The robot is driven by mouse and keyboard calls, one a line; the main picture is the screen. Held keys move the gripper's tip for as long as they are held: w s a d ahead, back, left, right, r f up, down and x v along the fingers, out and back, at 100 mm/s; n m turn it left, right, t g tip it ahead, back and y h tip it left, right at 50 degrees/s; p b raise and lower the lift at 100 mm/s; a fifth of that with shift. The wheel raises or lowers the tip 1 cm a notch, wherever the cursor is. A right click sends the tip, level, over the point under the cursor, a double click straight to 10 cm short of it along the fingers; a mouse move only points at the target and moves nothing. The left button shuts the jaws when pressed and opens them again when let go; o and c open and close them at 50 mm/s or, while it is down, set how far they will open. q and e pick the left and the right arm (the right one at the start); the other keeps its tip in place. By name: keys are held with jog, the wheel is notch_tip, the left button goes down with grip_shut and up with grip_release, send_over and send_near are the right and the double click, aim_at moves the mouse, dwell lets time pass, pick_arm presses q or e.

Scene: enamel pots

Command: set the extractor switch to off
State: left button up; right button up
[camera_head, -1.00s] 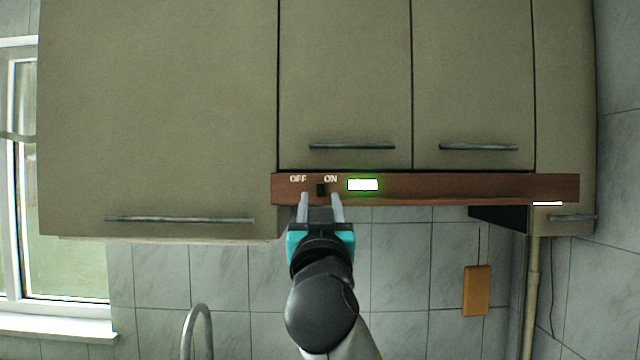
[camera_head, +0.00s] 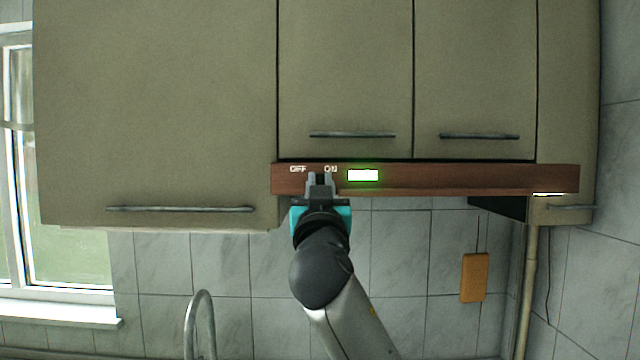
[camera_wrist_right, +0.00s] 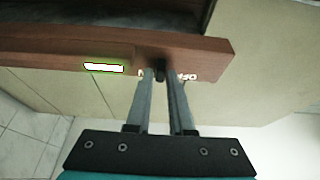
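The extractor switch is a small dark knob on the brown hood strip (camera_head: 450,180). It sits between the OFF and ON labels, nearer ON, and a lit green-edged indicator (camera_head: 363,175) is to its right. In the head view my right gripper (camera_head: 319,176) is at the strip and mostly hides the knob. In the right wrist view the knob (camera_wrist_right: 160,69) is between the two fingertips, which are closed in against its sides. In that view the OFF label (camera_wrist_right: 186,77) is right of the fingers and ON is partly hidden. My left gripper is not in view.
Beige cabinets (camera_head: 345,80) with bar handles are above and left of the strip. A tap (camera_head: 200,320) stands lower left.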

grip_shut()
dwell(1.0)
